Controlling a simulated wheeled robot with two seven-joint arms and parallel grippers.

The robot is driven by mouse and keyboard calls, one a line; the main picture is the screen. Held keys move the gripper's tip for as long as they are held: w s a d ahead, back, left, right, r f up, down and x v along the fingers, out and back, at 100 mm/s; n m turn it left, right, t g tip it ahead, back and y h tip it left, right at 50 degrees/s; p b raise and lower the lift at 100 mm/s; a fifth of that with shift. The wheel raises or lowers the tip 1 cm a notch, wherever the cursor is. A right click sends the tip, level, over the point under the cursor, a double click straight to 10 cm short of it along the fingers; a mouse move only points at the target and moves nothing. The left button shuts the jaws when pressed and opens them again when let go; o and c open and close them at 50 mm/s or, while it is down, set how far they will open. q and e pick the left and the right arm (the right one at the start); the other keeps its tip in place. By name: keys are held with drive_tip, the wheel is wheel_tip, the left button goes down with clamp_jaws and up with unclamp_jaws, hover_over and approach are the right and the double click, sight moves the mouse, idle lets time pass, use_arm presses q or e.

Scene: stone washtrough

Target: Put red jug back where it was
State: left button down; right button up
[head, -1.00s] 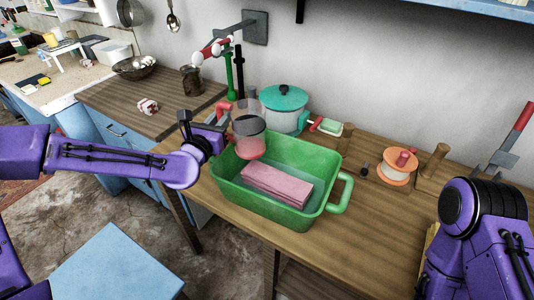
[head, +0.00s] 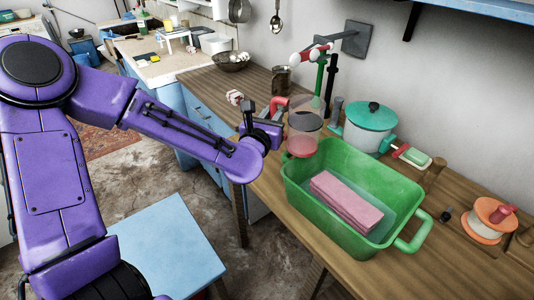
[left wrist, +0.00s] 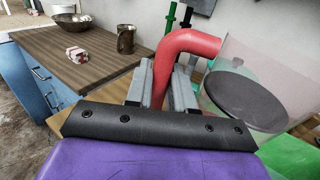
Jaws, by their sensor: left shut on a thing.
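The red jug (head: 303,132) has a clear body with a reddish lower part and a red handle. It is upright, above the far left end of the green basin (head: 290,187). My left gripper (head: 277,116) is shut on the jug's handle. In the left wrist view the fingers (left wrist: 168,88) close around the red handle (left wrist: 188,45), and the jug's clear body (left wrist: 260,85) with a dark disc inside stands to the right. Whether the jug touches the basin rim cannot be told. My right gripper is not in view.
A pink block (head: 346,200) lies in the basin. A white pot with a teal lid (head: 369,117) stands behind it, and an orange-and-white spool (head: 489,222) at right. Red and green taps (head: 318,70) rise behind the jug. The wooden counter (head: 229,88) at back left has free room.

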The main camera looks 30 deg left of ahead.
use_arm(q)
drive_tip(key=s+a+f+n+g+y, duration=0.35)
drive_tip(key=s+a+y, duration=0.2)
drive_tip(key=a, duration=0.25)
drive_tip(key=shift+n+t+y, duration=0.35)
drive_tip(key=shift+n+y, duration=0.1)
drive_tip(key=shift+y, duration=0.1)
drive_tip(key=shift+w+a+f+p, duration=0.4)
drive_tip(key=shift+w+a+f, duration=0.95)
drive_tip(key=shift+w+f, duration=0.6)
drive_tip(key=shift+w+a+f+p, duration=0.45)
drive_tip(key=shift+w+a+f, duration=0.9)
drive_tip(key=shift+w+f, duration=0.55)
drive_tip(key=shift+w+a+f+p, duration=0.4)
drive_tip(key=shift+w+a+f, duration=0.95)
drive_tip(key=shift+w+f, duration=0.6)
drive_tip(key=shift+s+f+b, duration=0.25)
drive_tip(key=shift+f+b, duration=0.05)
drive_tip(key=shift+f, duration=0.05)
drive_tip(key=c, duration=1)
unclamp_jaws()
drive_tip(key=shift+r, duration=0.1)
